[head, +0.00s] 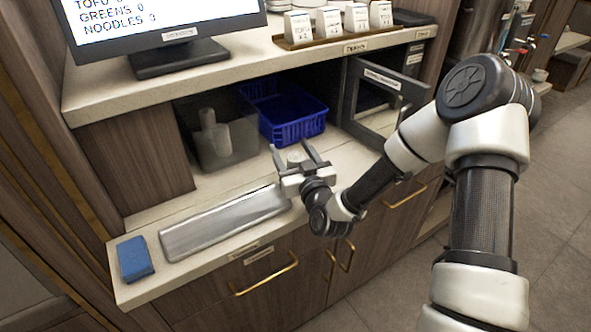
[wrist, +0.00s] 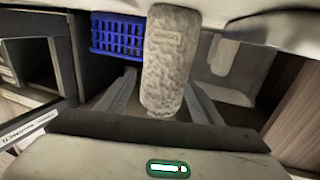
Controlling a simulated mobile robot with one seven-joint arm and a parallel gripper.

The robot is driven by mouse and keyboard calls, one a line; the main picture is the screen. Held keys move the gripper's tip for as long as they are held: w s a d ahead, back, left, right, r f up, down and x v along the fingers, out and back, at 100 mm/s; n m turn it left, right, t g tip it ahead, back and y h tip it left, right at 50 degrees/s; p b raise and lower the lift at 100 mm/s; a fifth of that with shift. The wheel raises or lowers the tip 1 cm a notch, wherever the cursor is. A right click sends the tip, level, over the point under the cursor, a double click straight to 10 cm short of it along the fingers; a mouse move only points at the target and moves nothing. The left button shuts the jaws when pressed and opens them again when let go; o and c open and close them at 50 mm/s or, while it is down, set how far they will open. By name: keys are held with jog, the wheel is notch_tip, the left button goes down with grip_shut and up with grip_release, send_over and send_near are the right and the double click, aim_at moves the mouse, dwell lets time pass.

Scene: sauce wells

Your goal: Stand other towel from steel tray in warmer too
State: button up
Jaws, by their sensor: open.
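A pale grey, textured rolled towel (wrist: 172,65) with a small label is between the two open fingers of my gripper (wrist: 160,82) in the wrist view. In the head view my gripper (head: 290,150) is over the counter, beyond the right end of the steel tray (head: 225,222). Only a small pale end of the towel (head: 295,158) shows between the fingers there. I cannot tell whether the fingers touch it. The long steel tray looks empty. A dark box with an open, labelled door (head: 384,78), apparently the warmer, stands at the right; its inside is mostly hidden.
A blue sponge (head: 135,259) lies at the counter's left end. The upper shelf (head: 250,62) overhangs these things.

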jog(key=shift+w, duration=0.15)
jog(key=c, duration=1.2)
